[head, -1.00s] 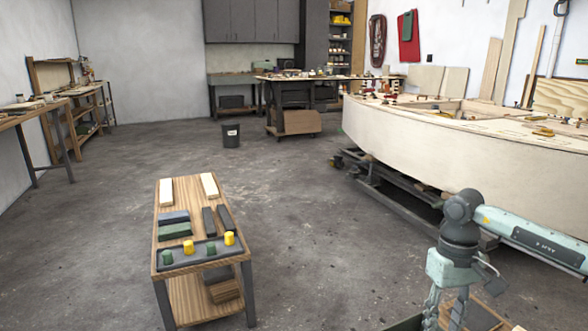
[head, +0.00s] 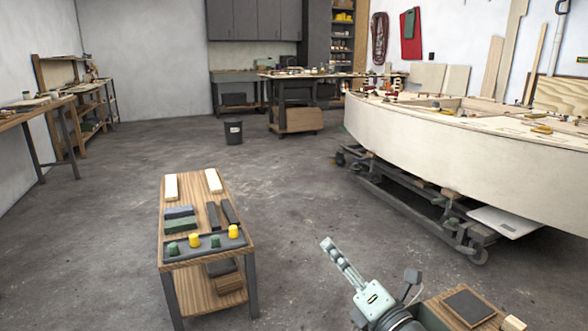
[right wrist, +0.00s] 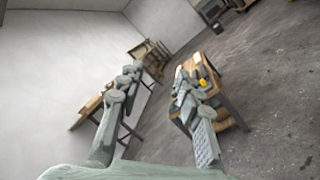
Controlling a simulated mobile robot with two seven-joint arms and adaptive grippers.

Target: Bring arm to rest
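My right gripper (head: 332,248) is at the lower middle of the head view, pointing up and to the left over bare floor. It holds nothing. In the right wrist view its two fingers (right wrist: 156,75) are spread apart with a clear gap, and a wall and a side bench show beyond them. The rest of my right arm is mostly below the frame. My left arm and gripper are not in view.
A wooden cart (head: 196,196) with blocks and yellow and green pieces stands left of the gripper. The plywood hull (head: 470,145) rests on a wheeled cradle (head: 400,200) at the right. A wooden surface with a dark pad (head: 468,307) is at lower right. Floor between cart and hull is clear.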

